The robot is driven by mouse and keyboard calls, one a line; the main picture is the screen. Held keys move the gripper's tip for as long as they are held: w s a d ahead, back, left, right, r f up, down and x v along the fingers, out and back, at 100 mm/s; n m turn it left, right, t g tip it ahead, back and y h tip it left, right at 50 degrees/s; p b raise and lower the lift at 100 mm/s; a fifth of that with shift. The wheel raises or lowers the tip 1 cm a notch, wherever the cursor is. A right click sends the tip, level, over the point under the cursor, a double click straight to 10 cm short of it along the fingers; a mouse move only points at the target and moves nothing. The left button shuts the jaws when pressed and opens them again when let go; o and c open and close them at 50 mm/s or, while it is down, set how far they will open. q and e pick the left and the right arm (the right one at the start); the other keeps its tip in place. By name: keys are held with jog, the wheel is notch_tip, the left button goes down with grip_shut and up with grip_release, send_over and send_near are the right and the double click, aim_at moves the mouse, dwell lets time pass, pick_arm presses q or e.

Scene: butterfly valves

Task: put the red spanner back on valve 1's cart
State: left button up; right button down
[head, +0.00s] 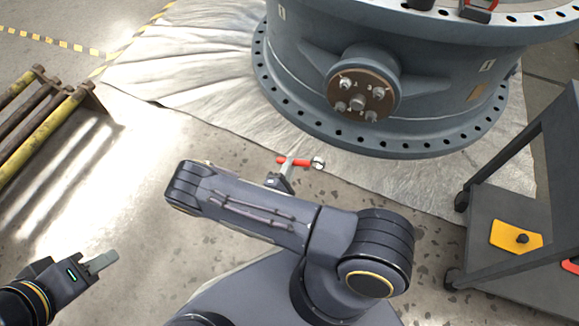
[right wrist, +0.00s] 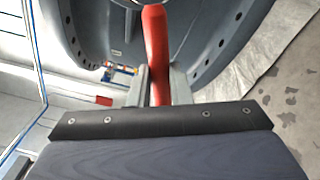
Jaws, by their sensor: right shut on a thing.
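The red spanner (head: 297,162) is held in my right gripper (head: 284,177), above the floor in front of the big grey valve. Its silver ring end points right. In the right wrist view the spanner's red handle (right wrist: 157,50) stands between the two grey jaws, which are shut on it. A dark grey cart (head: 490,212) stands at the right, apart from the spanner. Whether it is valve 1's cart cannot be read. My left gripper (head: 103,262) is at the lower left, above the floor, and holds nothing visible; its finger gap is not clear.
The grey valve (head: 430,95) stands on a pale sheet (head: 190,60). The cart's lower shelf bears a yellow piece with a knob (head: 515,238) and a red item (head: 570,266), cut off by the edge. A rack with yellow and brown bars (head: 45,125) stands left. Floor between is clear.

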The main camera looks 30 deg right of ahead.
notch_tip(320, 180, up, 14)
jog(key=p, duration=1)
jog(key=shift+p, duration=0.35)
jog(key=w+a+r+n+t+y, duration=0.1)
jog(key=w+r+n+t+y, duration=0.1)
jog(key=w+r, duration=0.35)
jog(key=w+a+r+n+t+y, duration=0.1)
jog(key=w+a+r+y, duration=0.1)
jog(key=r, duration=0.6)
jog(key=s+r+n+t+y+p, duration=0.1)
jog(key=r+n+y+p, duration=0.1)
jog(key=r+p, duration=0.5)
jog(key=s+r+n+t+y+p, duration=0.1)
jog(key=r+y+p, duration=0.3)
jog(key=r+p, duration=0.4)
jog(key=s+r+n+t+y+p, duration=0.1)
jog(key=s+r+n+y+p, duration=0.2)
jog(key=r+p, duration=0.4)
jog(key=shift+s+a+r+n+y+p, duration=0.3)
jog(key=shift+a+r+n+p, duration=0.1)
jog(key=shift+p, duration=0.7)
